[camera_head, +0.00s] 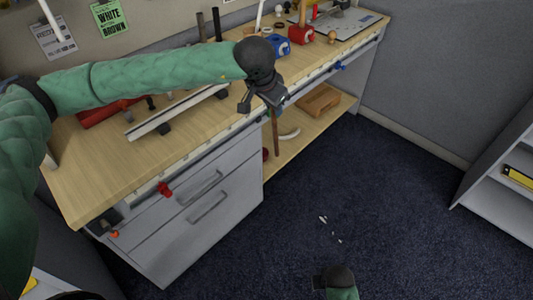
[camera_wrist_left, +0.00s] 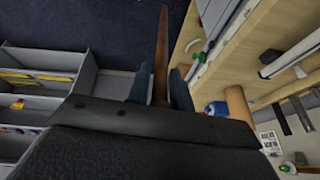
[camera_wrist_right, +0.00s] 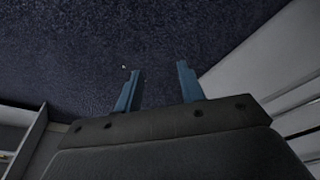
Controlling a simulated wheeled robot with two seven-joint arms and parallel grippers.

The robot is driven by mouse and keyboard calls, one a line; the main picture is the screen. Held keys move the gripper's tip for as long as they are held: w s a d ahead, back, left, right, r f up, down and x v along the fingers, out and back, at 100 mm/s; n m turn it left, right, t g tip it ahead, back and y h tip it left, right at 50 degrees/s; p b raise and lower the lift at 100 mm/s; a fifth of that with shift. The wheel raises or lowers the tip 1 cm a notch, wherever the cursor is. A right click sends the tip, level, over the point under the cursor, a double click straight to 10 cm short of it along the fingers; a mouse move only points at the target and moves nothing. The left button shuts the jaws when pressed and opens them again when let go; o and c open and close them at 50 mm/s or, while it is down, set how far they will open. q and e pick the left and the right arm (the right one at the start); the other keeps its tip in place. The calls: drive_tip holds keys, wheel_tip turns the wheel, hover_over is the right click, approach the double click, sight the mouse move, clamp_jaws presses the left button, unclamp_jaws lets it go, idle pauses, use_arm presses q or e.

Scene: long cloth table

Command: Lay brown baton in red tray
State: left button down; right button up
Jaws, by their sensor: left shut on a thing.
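The brown baton (camera_head: 275,135) is a thin stick hanging roughly upright from my left gripper (camera_head: 271,103), just off the bench's front edge. In the left wrist view the baton (camera_wrist_left: 161,60) sticks out between the two fingers, which are shut on it. A red object (camera_head: 100,112), probably the red tray, lies on the bench at the left; my left arm hides much of it. The gripper and baton are well to the right of it. My right gripper (camera_wrist_right: 159,72) is open and empty above the dark floor.
The wooden bench (camera_head: 115,175) has grey drawers (camera_head: 208,200) and a lower shelf with a brown block (camera_head: 318,101). A long pale rail (camera_head: 175,113) lies on top. Blue (camera_head: 279,45) and red (camera_head: 301,34) items stand farther back. A grey shelf unit (camera_head: 495,200) stands right.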

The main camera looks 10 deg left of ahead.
drive_tip(key=w+a+r+n+t, duration=0.1)
drive_tip(key=w+a+r+t, duration=0.1)
drive_tip(key=w+a+r, duration=0.6)
drive_tip(key=m+t+h, duration=0.2)
drive_tip(key=m+t, duration=0.1)
drive_tip(key=t, duration=1.1)
approach(275, 129)
wheel_tip(275, 129, down, 3)
drive_tip(key=s, duration=0.1)
drive_tip(key=shift+w+a+r, duration=0.1)
drive_tip(key=shift+a+r, duration=0.15)
drive_tip(key=shift+a, duration=0.05)
drive_tip(key=w, duration=1.1)
drive_tip(key=shift+w+d, duration=0.25)
drive_tip(key=shift+w, duration=0.15)
